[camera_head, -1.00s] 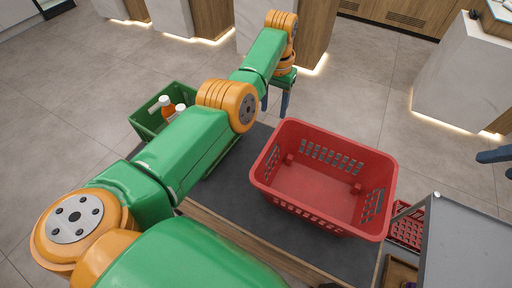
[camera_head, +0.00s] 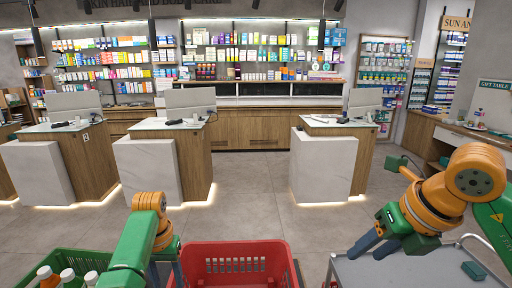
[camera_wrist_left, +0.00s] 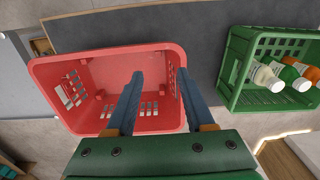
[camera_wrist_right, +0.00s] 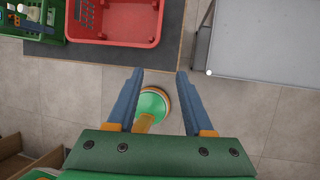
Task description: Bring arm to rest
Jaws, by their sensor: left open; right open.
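My left gripper (camera_head: 172,264) is at the lower left of the head view, by the left side of the red basket (camera_head: 237,250). In the left wrist view, its two fingers (camera_wrist_left: 162,85) are spread and empty, over the red basket (camera_wrist_left: 62,95). The red basket looks empty. My right gripper (camera_head: 375,247) is at the right of the head view, above the grey table top (camera_head: 425,272). In the right wrist view, its fingers (camera_wrist_right: 160,74) are apart with nothing held, and floor shows below.
A green basket (camera_wrist_left: 233,65) holding several bottles (camera_wrist_left: 266,77) stands beside the red one on a dark counter top (camera_wrist_left: 205,20). White-and-wood counters (camera_head: 330,150) with monitors stand further off, before stocked shelves (camera_head: 250,60). Open floor (camera_head: 255,190) lies between.

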